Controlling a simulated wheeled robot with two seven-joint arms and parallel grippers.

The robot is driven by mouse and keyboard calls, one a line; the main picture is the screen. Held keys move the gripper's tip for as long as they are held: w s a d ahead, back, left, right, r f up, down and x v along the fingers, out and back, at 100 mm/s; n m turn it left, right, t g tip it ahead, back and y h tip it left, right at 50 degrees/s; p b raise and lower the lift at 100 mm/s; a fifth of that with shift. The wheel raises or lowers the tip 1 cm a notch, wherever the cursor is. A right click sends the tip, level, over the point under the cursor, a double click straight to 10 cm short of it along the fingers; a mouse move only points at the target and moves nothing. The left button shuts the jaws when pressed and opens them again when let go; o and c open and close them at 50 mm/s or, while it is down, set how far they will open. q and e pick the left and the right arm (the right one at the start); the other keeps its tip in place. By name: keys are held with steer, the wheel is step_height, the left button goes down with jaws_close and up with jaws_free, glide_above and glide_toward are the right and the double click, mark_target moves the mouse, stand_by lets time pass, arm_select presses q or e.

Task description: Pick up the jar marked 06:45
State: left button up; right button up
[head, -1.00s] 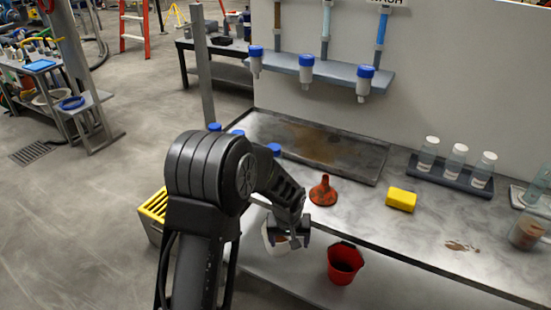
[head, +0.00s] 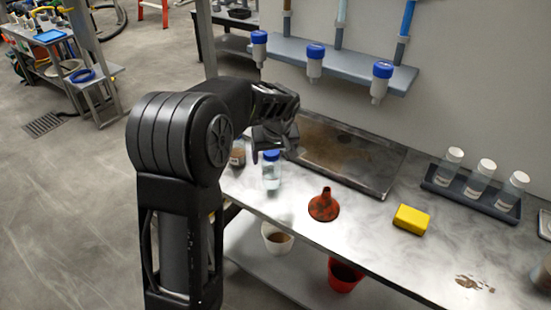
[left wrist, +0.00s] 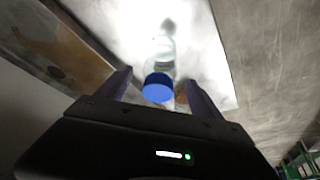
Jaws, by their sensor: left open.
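A clear jar with a blue cap (head: 271,171) stands upright on the bench's left part in the head view. Another jar with brown contents (head: 238,154) stands beside it, partly hidden by my arm. I cannot read any time marking on either. My left gripper (head: 270,150) is open above the bench, close to these jars. In the left wrist view, a blue-capped clear jar (left wrist: 160,85) shows between the two open fingers of my left gripper (left wrist: 155,88), apart from them as far as I can tell. My right gripper is not in view.
An orange-red funnel (head: 324,205) and a yellow sponge (head: 411,219) are on the bench. A stained tray (head: 375,170) lies behind. A rack (head: 470,194) holds white-capped jars. Blue-capped bottles hang from a shelf (head: 345,72). A white bucket (head: 277,240) and red bucket (head: 343,275) sit below.

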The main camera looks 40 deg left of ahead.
arm_select(q)
steer(key=shift+w+a+r, duration=0.2)
steer(key=shift+s+d+r, duration=0.1)
steer(key=shift+s+r, duration=0.05)
steer(key=shift+s, duration=0.1)
steer(key=shift+x, duration=1.4)
steer(key=shift+w+p, duration=0.1)
steer(key=shift+p, duration=0.2)
steer(key=shift+f, duration=0.4)
steer(key=p+x, duration=0.1)
steer(key=x, duration=0.3)
steer(key=shift+w+f, duration=0.15)
steer(key=shift+w, duration=0.05)
steer(key=shift+c, duration=0.6)
